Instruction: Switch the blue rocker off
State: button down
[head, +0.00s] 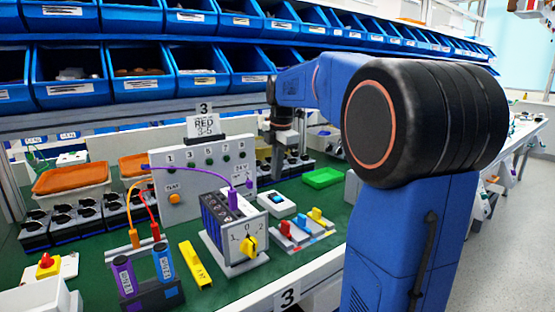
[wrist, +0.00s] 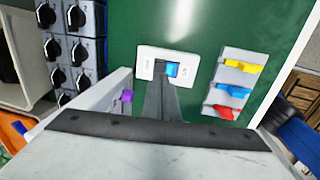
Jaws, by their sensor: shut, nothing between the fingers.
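The blue rocker (wrist: 173,70) sits in a white switch plate (wrist: 146,62) on the green bench mat. In the wrist view its right part shows bright blue and its left part looks dark. My gripper (wrist: 163,82) is shut and empty. Its fingertips overlap the lower edge of the plate in the wrist view, just beside the rocker. In the head view my gripper (head: 276,178) points down behind the rocker housing. Whether it touches the rocker I cannot tell.
Red, blue and yellow levers (wrist: 232,90) stand right of the rocker. A panel with a purple plug (wrist: 127,96) is on the left in the wrist view. A box with a yellow rotary knob (head: 248,246) stands in front. A green tray (head: 323,178) lies behind right.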

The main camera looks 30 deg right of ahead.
aim_at(275, 195)
jog(key=shift+w+f, duration=0.2)
jog(key=shift+f, duration=1.15)
jog(key=shift+w+f, duration=0.15)
jog(key=shift+f, duration=1.2)
jog(key=shift+w+f+g, duration=0.25)
jog(key=shift+f+g, duration=0.1)
jog(key=shift+g, duration=0.15)
jog(key=shift+s, duration=0.1)
jog(key=shift+s+f, duration=0.1)
jog(key=shift+s, duration=0.75)
